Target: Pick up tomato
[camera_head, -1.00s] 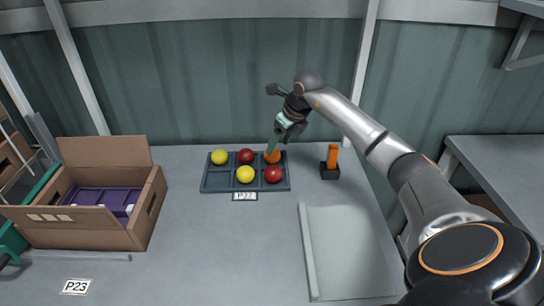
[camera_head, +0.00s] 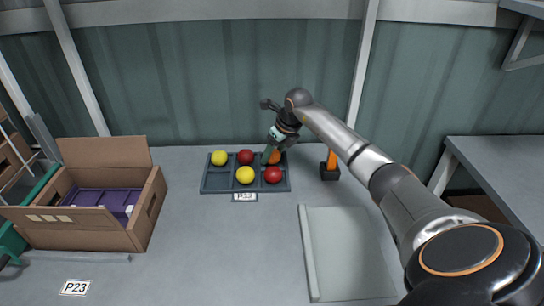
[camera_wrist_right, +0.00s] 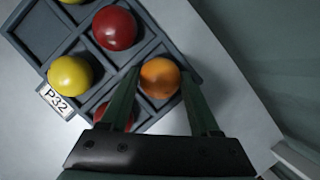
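An orange tomato (camera_head: 275,157) sits in the back right compartment of a dark grey tray (camera_head: 216,186). My right gripper (camera_head: 267,158) is down at this tomato. In the right wrist view the orange tomato (camera_wrist_right: 160,78) lies between the two fingertips of the right gripper (camera_wrist_right: 160,72), which look open with narrow gaps at its sides. The tray also holds a back left yellow tomato (camera_head: 219,158), a back middle red one (camera_head: 246,157), a front middle yellow one (camera_head: 245,175) and a front right red one (camera_head: 272,174). My left gripper is not in view.
A cardboard box (camera_head: 146,212) with purple contents stands at the left. A black holder (camera_head: 329,173) with an orange upright piece stands right of the tray. A pale flat panel (camera_head: 350,255) lies in front. The table middle is clear. A corrugated wall rises behind.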

